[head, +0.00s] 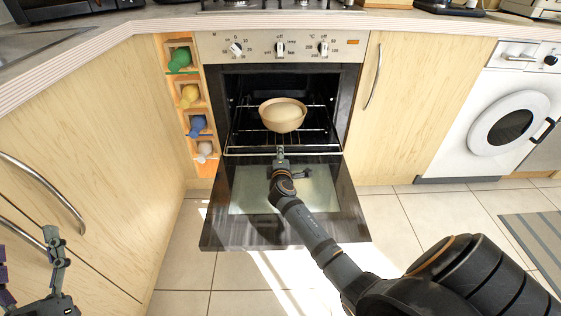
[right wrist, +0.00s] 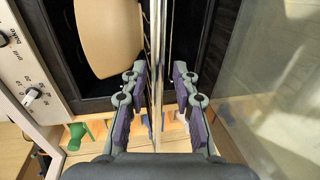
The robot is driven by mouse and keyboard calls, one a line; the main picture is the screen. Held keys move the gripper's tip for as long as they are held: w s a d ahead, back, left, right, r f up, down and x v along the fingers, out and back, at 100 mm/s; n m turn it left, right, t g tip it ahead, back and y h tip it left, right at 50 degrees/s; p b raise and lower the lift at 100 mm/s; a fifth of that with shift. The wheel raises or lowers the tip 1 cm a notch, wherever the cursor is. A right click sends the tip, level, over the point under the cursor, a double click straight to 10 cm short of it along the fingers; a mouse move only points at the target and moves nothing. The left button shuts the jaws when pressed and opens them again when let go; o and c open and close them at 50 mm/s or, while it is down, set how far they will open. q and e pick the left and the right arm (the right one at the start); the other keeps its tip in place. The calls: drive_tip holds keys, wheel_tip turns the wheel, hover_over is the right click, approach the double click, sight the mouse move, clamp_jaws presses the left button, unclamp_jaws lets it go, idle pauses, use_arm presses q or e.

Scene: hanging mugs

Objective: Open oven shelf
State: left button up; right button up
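The oven (head: 281,47) stands open, its door (head: 220,232) folded down flat. Inside is a wire shelf (head: 240,151) with a tan bowl (head: 283,117) on it. My right gripper (head: 280,154) reaches over the door to the shelf's front edge. In the right wrist view, the right gripper (right wrist: 159,72) is open with its two fingers on either side of the shelf's metal rail (right wrist: 161,40), a gap showing on both sides. The bowl (right wrist: 108,35) is close beside the left finger there. My left gripper (head: 57,247) is at the lower left, away from the oven; its opening is unclear.
A wooden cabinet (head: 430,100) and a white washing machine (head: 507,118) are to the right. Handled cabinet doors (head: 80,150) are at left. Tiled floor (head: 400,225) is clear around the door.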

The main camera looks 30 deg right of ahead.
drive_tip(key=v, duration=1.1)
